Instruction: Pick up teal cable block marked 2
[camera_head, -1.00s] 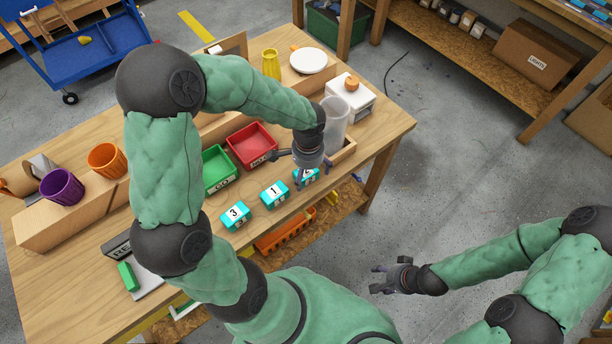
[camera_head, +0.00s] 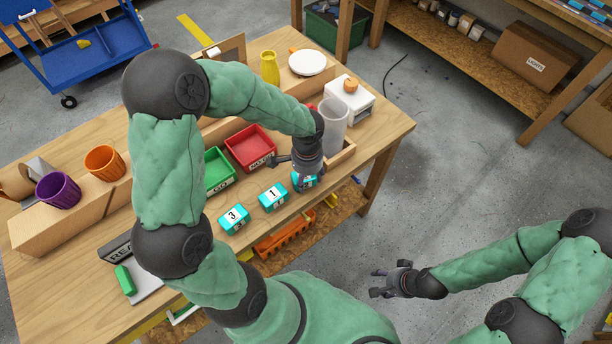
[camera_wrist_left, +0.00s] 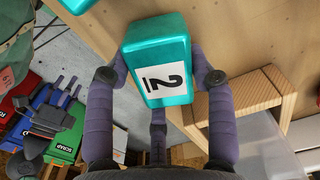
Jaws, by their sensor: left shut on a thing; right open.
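The teal cable block marked 2 (camera_wrist_left: 157,58) fills the upper middle of the left wrist view, its white label facing the camera. In the head view the same block (camera_head: 305,181) is mostly hidden behind my left gripper (camera_head: 303,180), at the right end of a row of teal blocks. My left gripper's fingers (camera_wrist_left: 157,72) are shut on the block from both sides. Teal blocks marked 1 (camera_head: 273,197) and 3 (camera_head: 234,219) stand on the table to its left. My right gripper (camera_head: 376,282) is open and empty, off the table over the floor.
A green GO tray (camera_head: 217,171) and a red tray (camera_head: 250,146) lie behind the blocks. A clear cylinder (camera_head: 333,127) and a white box (camera_head: 349,98) stand close behind the left gripper. The table front edge is near the blocks; an orange rack (camera_head: 286,241) sits below.

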